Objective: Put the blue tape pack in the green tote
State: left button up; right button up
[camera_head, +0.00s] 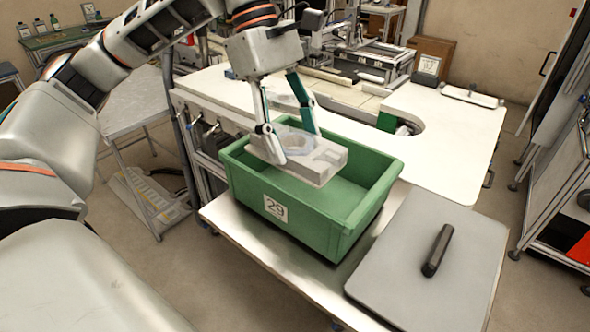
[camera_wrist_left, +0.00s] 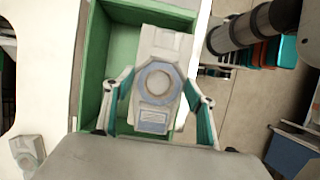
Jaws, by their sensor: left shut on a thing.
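The tape pack (camera_head: 322,165) is a pale grey-white block with a round clear ring on top. In the left wrist view the pack (camera_wrist_left: 165,43) shows a pale blue label and a blue-tinged ring. My left gripper (camera_head: 296,143) is shut on its sides, with one teal-and-white finger on each side. It holds the pack level over the green tote (camera_head: 318,222), about at rim height. The open tote has a white label reading 29, and its visible floor looks empty. Part of the tote wall (camera_wrist_left: 92,60) also shows in the left wrist view. My right gripper is out of view.
The tote stands on a metal shelf (camera_head: 262,250) in front of a white worktable (camera_head: 450,140). Another pale pack (camera_wrist_left: 27,150) shows at lower left in the left wrist view.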

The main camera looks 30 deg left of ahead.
aim_at(290, 139)
pick_arm(q)
jog(key=shift+f, duration=1.55)
notch_tip(290, 139, down, 4)
jog(key=shift+r+b, duration=0.2)
jog(key=shift+b, duration=0.15)
jog(key=shift+f, duration=0.5)
